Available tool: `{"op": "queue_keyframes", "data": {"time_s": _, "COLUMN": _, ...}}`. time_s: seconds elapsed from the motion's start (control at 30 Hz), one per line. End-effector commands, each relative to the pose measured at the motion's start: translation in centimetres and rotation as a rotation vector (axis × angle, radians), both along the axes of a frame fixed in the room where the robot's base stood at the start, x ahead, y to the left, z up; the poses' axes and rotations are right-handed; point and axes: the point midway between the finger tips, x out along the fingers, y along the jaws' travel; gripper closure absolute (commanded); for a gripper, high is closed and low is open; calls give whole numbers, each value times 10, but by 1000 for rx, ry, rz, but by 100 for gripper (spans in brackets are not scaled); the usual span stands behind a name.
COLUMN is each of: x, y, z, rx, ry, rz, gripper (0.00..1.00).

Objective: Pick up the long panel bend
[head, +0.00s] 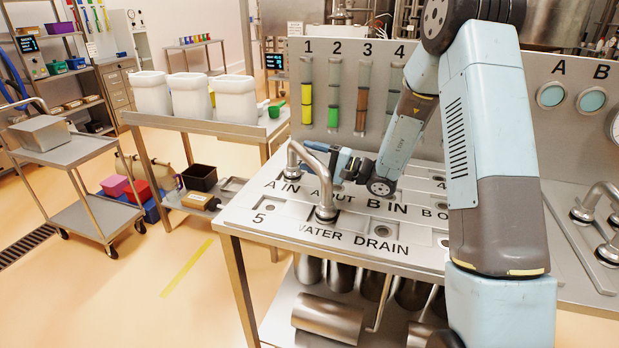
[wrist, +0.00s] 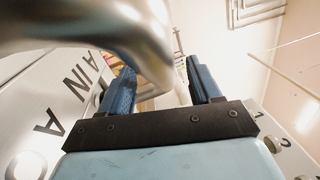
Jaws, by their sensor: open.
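The long panel bend (head: 318,172) is a shiny grey metal tube standing on the panel table. One foot stands near the A IN label and the other behind the WATER DRAIN label. My gripper (head: 308,147) is close beside its upper part, with blue fingers pointing left. In the wrist view the bend (wrist: 95,25) is large and blurred, crossing the upper left and curving down toward the gap between the open fingers of my gripper (wrist: 160,75). I cannot tell whether the tube is between the fingers or touches them.
The table (head: 352,251) has labelled ports. An upright board (head: 347,75) with numbered tubes stands behind it. Another bend (head: 597,200) is at the far right. Metal cylinders (head: 327,318) lie on the lower shelf. White containers (head: 190,97) stand on a bench at left.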

Motion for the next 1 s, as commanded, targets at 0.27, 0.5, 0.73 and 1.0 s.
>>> {"op": "queue_keyframes", "data": {"time_s": 0.27, "x": 6, "y": 16, "z": 2, "rx": -1, "ry": 0, "rz": -1, "gripper": 37}}
{"op": "queue_keyframes", "data": {"time_s": 0.5, "x": 6, "y": 16, "z": 2, "rx": 0, "ry": 0, "rz": -1, "gripper": 50}}
{"op": "queue_keyframes", "data": {"time_s": 0.73, "x": 6, "y": 16, "z": 2, "rx": -1, "ry": 0, "rz": -1, "gripper": 72}}
{"op": "queue_keyframes", "data": {"time_s": 1.0, "x": 5, "y": 16, "z": 1, "rx": -3, "ry": 2, "rz": 0, "gripper": 98}}
